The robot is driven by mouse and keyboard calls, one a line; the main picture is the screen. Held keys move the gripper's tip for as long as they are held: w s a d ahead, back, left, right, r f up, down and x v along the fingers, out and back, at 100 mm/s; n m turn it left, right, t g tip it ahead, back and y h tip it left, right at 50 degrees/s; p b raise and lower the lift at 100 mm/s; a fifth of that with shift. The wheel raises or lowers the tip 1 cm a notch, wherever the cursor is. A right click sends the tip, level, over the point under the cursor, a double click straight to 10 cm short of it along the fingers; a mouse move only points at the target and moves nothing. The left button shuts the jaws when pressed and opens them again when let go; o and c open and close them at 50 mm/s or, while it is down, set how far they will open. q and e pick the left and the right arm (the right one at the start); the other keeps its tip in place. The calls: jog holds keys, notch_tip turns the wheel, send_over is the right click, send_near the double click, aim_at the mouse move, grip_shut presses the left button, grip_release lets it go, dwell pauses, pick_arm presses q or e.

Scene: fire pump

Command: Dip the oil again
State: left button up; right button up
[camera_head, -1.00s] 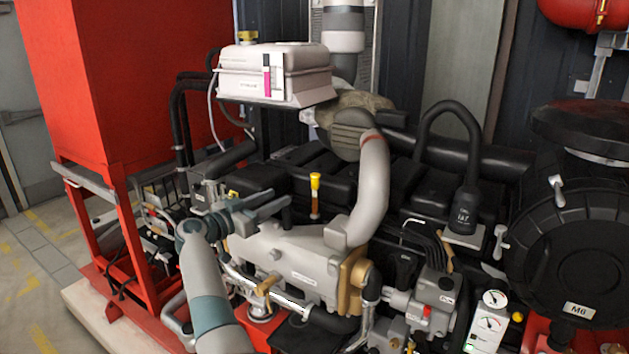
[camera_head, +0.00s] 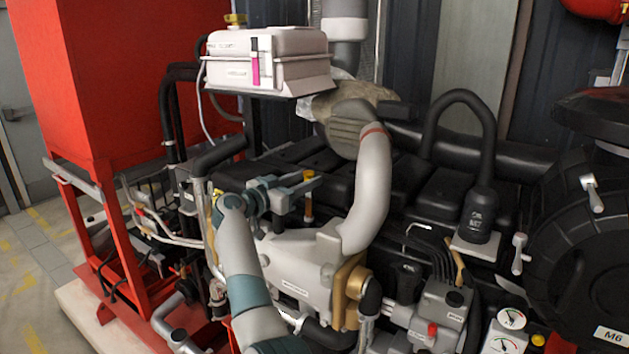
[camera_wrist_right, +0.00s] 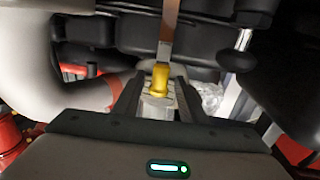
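My left gripper is not in view.
A white tank (camera_head: 285,60) stands above and behind the gripper. A thick grey pipe (camera_head: 373,185) rises just to the right. A pale manifold (camera_head: 300,262) lies below. A red frame (camera_head: 120,250) is at the left, and gauges (camera_head: 508,320) are at the lower right.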

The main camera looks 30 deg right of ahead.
aim_at(308, 207)
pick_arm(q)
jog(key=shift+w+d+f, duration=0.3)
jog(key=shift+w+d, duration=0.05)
pick_arm(e)
jog(key=shift+w+d, duration=0.15)
jog(key=shift+d, duration=0.55)
jog(key=shift+r, duration=0.1)
grip_shut()
pick_arm(q)
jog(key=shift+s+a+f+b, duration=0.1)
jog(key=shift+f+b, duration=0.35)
jog(key=shift+b, duration=0.1)
pick_arm(e)
notch_tip(308, 207, down, 9)
jog(key=shift+f, duration=0.1)
grip_release()
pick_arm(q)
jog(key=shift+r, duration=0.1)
pick_arm(e)
jog(key=shift+a, duration=0.15)
